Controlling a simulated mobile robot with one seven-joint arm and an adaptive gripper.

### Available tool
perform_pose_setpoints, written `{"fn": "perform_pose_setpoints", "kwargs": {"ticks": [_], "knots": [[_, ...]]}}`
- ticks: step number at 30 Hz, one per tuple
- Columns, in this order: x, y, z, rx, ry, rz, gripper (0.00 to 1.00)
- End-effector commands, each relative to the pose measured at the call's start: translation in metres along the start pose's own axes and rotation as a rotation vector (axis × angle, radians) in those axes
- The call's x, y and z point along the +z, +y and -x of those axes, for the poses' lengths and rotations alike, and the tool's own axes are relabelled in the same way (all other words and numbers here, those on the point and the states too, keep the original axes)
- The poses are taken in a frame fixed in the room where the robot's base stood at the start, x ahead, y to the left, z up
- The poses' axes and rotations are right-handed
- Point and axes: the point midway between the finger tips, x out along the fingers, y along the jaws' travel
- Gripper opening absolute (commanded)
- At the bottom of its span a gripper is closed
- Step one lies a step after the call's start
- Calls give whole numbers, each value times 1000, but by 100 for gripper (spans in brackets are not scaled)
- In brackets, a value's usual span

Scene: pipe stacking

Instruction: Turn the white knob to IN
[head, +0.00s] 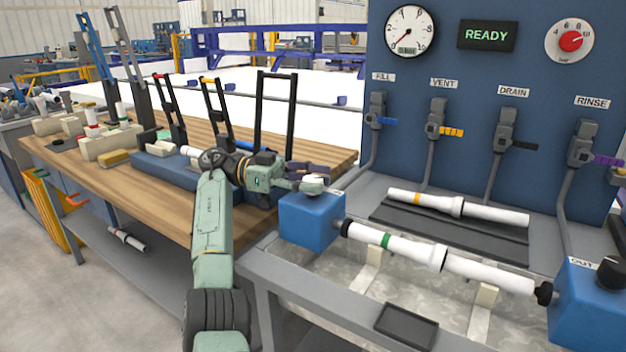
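A white knob (313,187) sits on top of the left blue block (306,222), partly hidden by my gripper. A small white label (337,194) lies beside it, too small to read. My gripper (316,178) reaches in from the left, with its fingers right at the knob. I cannot tell whether the fingers touch or clasp it. The way the knob points is not clear.
A white pipe with a green band (385,241) runs from the left block to the right blue block (590,305), which has a black knob (610,270). Another pipe (480,212) lies on a dark tray behind. A panel (465,120) with valves and a READY display stands behind.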

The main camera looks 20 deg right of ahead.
Motion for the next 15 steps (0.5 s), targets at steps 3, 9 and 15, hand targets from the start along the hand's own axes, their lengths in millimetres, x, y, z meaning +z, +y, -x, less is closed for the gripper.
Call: {"fn": "perform_pose_setpoints", "kwargs": {"ticks": [3, 9, 15], "knots": [[-1, 0, 1, -2, 1, -2, 55], [-2, 0, 1, -4, 2, -3, 55], [-11, 0, 1, -5, 2, -5, 55]]}}
